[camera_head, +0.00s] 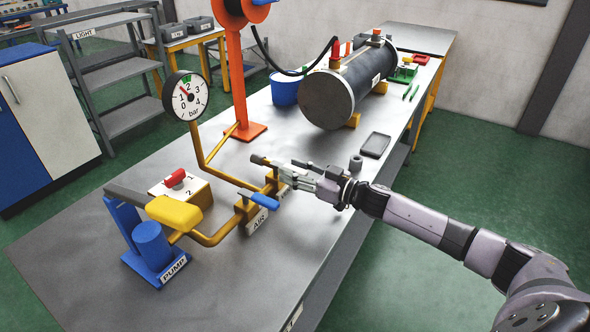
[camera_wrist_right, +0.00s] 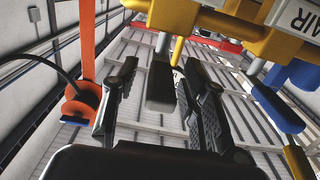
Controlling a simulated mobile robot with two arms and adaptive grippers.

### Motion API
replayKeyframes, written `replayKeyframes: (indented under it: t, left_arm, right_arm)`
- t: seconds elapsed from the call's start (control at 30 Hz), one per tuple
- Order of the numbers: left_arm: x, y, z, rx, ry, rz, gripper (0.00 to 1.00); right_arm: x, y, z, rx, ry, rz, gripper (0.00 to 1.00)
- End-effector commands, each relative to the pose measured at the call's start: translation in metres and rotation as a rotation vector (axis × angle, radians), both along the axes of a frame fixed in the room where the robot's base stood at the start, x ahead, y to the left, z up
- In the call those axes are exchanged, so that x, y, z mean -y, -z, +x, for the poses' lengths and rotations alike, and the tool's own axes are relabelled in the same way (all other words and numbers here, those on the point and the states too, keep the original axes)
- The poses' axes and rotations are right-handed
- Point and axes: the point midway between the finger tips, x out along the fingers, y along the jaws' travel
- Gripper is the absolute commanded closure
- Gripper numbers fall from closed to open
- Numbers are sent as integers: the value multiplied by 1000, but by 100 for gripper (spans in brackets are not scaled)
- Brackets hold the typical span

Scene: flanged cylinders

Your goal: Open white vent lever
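The white vent lever (camera_head: 303,184) sticks out from the yellow valve block on the bench, parallel to the blue lever. In the right wrist view its handle (camera_wrist_right: 160,88) looks dark grey in shadow, on a silver stem below the yellow valve. My right gripper (camera_head: 314,181) reaches it from the right. In the wrist view the gripper's two fingers (camera_wrist_right: 160,105) stand on either side of the handle. A gap shows on the left; contact on the right is unclear. The label beside the lever is mostly hidden. My left gripper is not in view.
The blue lever (camera_head: 260,200) with the AIR label (camera_head: 257,221) sits close to the gripper. The gauge (camera_head: 186,96), blue pump (camera_head: 153,245) and yellow pipes stand left. A grey cylinder (camera_head: 328,98) and small tray (camera_head: 375,145) lie beyond.

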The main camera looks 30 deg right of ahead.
Motion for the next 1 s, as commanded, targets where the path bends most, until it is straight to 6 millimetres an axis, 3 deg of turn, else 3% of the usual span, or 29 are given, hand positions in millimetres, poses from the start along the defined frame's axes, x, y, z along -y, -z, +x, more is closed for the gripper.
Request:
replayKeyframes:
  t: [0.2, 0.8, 1.0]
  left_arm:
    - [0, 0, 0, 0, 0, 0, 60]
    - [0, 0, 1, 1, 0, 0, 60]
    - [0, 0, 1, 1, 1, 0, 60]
  right_arm:
    - [0, 0, 0, 0, 0, 0, 60]
    - [0, 0, 0, 0, 0, 0, 100]
    - [0, 0, 0, 0, 0, 0, 100]
